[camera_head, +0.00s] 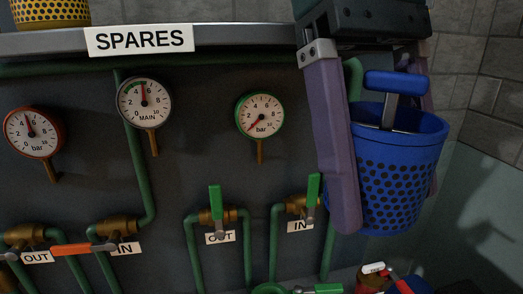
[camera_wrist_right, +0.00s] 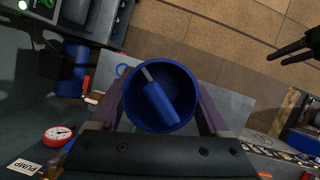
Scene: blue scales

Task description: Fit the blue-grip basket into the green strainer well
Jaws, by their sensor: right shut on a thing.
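The blue-grip basket (camera_head: 400,182) is a perforated blue bucket with a blue grip (camera_head: 396,84) on a metal stem rising from inside it. My right gripper (camera_head: 388,205) points down with its purple fingers on either side of the basket and is shut on it. The basket hangs roughly upright in front of the panel's right end. In the right wrist view the basket's open mouth (camera_wrist_right: 182,84) faces the camera between the fingers, with the grip (camera_wrist_right: 160,104) lying across it.
A grey panel carries gauges (camera_head: 260,116), green pipes and valves with green handles (camera_head: 313,190). A shelf labelled SPARES (camera_head: 140,39) holds a yellow perforated basket (camera_head: 50,13). Small red and blue items (camera_head: 375,275) lie below the held basket. Two dark prongs (camera_wrist_right: 292,50) show in the wrist view.

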